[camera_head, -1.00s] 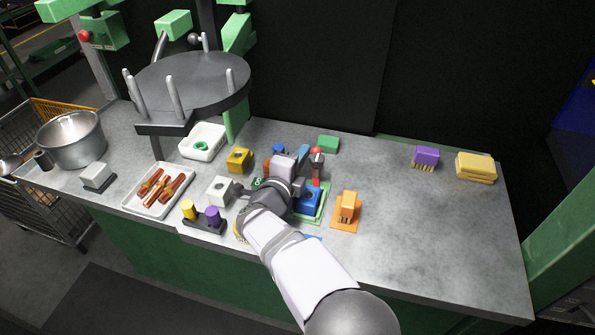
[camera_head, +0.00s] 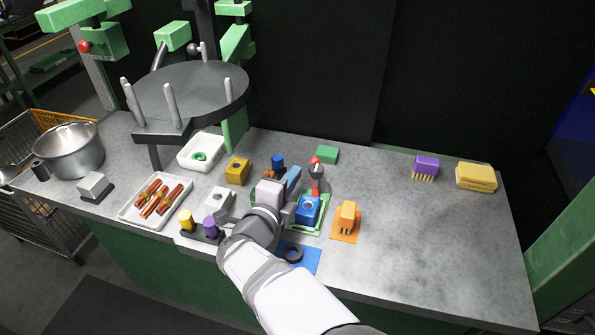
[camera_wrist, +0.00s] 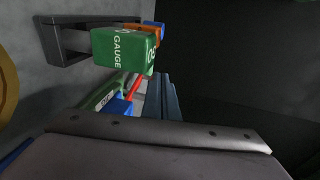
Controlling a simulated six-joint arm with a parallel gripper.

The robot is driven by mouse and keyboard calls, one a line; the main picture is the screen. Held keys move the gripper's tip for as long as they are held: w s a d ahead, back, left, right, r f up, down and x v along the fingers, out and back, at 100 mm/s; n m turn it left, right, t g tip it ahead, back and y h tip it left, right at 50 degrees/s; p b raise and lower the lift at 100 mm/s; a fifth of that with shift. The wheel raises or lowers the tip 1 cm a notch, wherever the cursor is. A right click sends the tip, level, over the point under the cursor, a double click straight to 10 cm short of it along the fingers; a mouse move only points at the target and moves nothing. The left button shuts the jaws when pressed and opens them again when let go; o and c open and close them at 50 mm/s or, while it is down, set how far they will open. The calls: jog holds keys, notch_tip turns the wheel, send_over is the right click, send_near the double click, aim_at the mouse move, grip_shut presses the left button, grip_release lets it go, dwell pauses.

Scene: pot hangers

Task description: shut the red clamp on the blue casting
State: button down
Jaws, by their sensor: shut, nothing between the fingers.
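The blue casting (camera_head: 307,210) sits on a green fixture plate (camera_head: 322,225), with a round opening on its top. The red clamp (camera_head: 315,188) stands at its far side, with a dark part and a red knob on top. I cannot tell whether the clamp touches the casting. My gripper (camera_head: 294,174) is shut and empty, left of the clamp and apart from it. In the wrist view, my gripper (camera_wrist: 161,85) points past the blue casting (camera_wrist: 116,105) and the red clamp (camera_wrist: 135,88), both partly hidden.
A green gauge block (camera_wrist: 121,50) stands close in the wrist view. An orange part (camera_head: 347,214) is right of the fixture, a blue mat (camera_head: 303,259) with a dark ring in front. A yellow block (camera_head: 238,171) and white block (camera_head: 220,199) stand left.

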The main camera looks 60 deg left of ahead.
jog(key=shift+v, duration=0.85)
